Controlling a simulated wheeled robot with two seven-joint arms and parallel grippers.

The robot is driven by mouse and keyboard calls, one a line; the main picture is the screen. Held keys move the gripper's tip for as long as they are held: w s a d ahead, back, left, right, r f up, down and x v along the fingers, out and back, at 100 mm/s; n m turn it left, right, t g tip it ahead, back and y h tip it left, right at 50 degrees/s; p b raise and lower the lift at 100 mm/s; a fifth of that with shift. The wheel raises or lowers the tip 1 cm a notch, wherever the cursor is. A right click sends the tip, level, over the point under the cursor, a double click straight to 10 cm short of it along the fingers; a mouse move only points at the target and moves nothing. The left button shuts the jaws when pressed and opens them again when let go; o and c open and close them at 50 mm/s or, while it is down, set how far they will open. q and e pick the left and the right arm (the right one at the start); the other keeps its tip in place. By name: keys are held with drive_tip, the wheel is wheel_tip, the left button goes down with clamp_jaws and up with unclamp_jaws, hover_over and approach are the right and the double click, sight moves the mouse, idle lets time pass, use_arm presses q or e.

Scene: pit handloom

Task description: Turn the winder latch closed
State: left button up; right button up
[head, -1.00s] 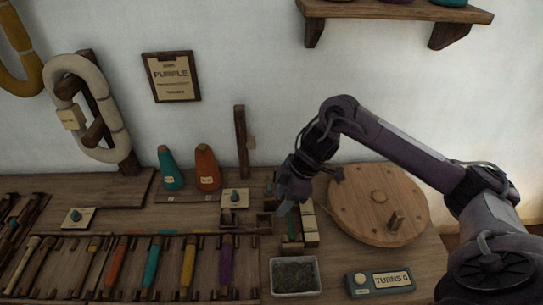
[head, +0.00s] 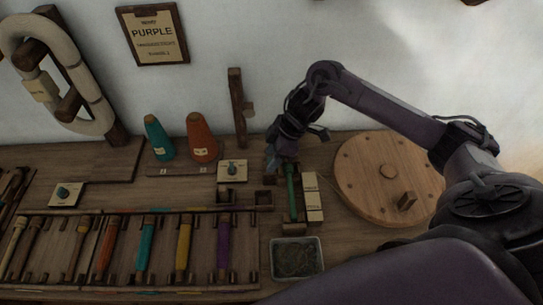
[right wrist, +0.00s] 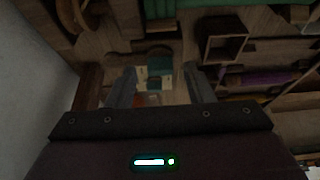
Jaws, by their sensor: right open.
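My left gripper is out of view.
A round wooden wheel with a peg (head: 375,190) is at the right. A green rod (head: 291,192) and cream blocks (head: 313,198) stand beside a small grey tray (head: 296,262). A rack of coloured bobbins (head: 185,212) fills the front left. A second knob plate (head: 66,194) lies far left.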

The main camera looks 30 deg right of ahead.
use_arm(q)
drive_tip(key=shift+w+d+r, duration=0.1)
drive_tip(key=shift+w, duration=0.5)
use_arm(e)
drive_tip(key=shift+a+f, duration=0.15)
drive_tip(key=shift+f, duration=0.15)
